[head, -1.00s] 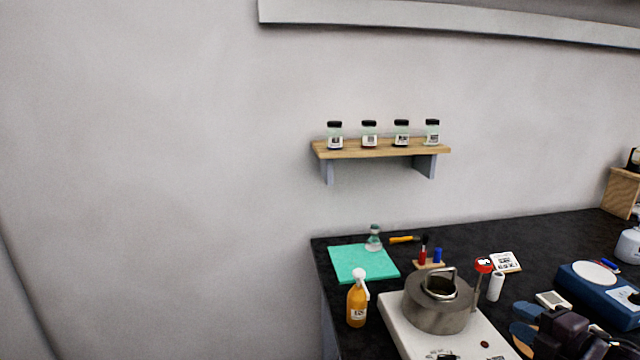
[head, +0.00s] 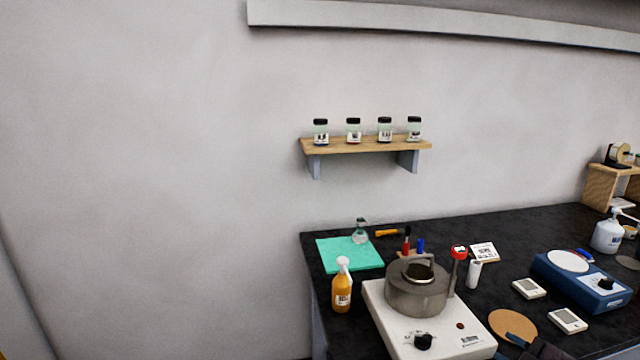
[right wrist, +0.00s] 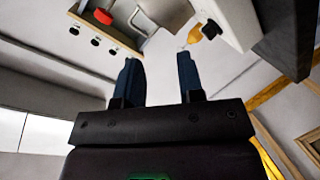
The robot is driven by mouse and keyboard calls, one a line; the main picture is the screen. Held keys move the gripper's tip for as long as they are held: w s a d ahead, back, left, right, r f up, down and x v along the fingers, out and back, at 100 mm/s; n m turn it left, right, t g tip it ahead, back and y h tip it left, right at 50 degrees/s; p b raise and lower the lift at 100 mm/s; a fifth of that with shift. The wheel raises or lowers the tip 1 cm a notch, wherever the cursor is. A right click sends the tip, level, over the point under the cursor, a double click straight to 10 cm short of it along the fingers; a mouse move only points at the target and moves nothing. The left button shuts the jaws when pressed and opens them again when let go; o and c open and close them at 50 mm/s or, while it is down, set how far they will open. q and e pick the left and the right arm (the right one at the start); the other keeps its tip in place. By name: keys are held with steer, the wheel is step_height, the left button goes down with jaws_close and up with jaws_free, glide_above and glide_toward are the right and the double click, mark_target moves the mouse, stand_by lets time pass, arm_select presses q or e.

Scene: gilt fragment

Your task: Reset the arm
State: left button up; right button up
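My right gripper (head: 516,342) shows only in part at the bottom edge of the head view, low near the brown round mat. In the right wrist view my right gripper (right wrist: 159,65) has its two dark blue fingers spread apart, with nothing between them. My left gripper is not in view.
A grey pot (head: 416,292) stands on a white hot plate (head: 390,318). An orange spray bottle (head: 342,288) and a green mat (head: 348,255) are at the left end of the black counter (head: 530,232). A brown round mat (head: 513,326) and blue device (head: 590,288) are to the right.

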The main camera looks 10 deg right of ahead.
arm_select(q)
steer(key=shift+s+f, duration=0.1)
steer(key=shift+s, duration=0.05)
arm_select(e)
steer(key=s+a+f+m+g+h, duration=0.1)
steer(key=s+a+f+m, duration=0.5)
steer(key=s+f, duration=0.2)
steer(key=s+a+f+m+g+h, duration=0.1)
steer(key=s+a+f+m, duration=0.4)
steer(key=f, duration=0.6)
steer(key=s+a+g, duration=0.1)
steer(key=s+a, duration=0.1)
steer(key=s, duration=0.1)
steer(key=shift+s+a+m+h, duration=0.15)
steer(key=shift+s+m+h, duration=0.2)
steer(key=shift+m+h, duration=0.05)
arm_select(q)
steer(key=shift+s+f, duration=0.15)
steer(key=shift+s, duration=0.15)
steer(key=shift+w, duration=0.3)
arm_select(e)
steer(key=shift+o, duration=0.3)
